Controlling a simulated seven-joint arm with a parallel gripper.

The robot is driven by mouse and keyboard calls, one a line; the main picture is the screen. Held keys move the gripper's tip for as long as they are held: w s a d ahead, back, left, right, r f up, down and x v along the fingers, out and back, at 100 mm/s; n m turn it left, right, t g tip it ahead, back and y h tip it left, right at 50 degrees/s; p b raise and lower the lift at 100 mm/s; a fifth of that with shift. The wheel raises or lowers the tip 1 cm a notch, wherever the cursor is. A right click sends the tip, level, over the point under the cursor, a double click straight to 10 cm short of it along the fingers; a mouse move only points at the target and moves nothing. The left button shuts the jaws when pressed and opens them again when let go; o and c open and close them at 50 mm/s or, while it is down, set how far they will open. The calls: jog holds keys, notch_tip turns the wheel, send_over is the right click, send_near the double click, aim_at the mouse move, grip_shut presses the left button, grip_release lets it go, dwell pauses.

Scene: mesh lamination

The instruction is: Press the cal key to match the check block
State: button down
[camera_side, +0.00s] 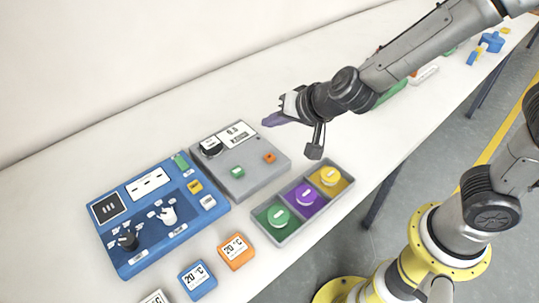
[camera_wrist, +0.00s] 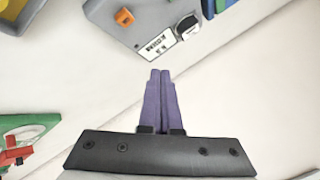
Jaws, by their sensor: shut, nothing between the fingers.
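My gripper (camera_side: 270,121) has purple fingers that are shut and empty, held in the air beyond the grey box. They also show together in the wrist view (camera_wrist: 160,78). The blue panel (camera_side: 158,255) has small green (camera_side: 181,161), yellow (camera_side: 195,187) and white (camera_side: 208,202) keys along its right side. Their lettering is too small to read, so I cannot tell which is the cal key. The panel also has a white display (camera_side: 148,184) with dashes, a dark screen (camera_side: 108,208) and two knobs. An orange block (camera_side: 236,251) and a blue block (camera_side: 198,281) read 20 °C; which is the check block is unclear.
The grey box (camera_side: 265,180) has a dial (camera_side: 211,146), a display (camera_side: 234,134), and green and orange buttons. A grey tray (camera_side: 329,208) holds green, purple and yellow discs. A white block (camera_side: 154,298) is cut off at the bottom edge. Bare tabletop surrounds these.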

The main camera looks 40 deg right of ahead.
jog(key=shift+f, duration=3.95)
jog(key=shift+f, duration=0.1)
jog(key=shift+f, duration=0.3)
jog(key=shift+f, duration=0.5)
jog(key=shift+r, duration=0.9)
notch_tip(320, 180, up, 5)
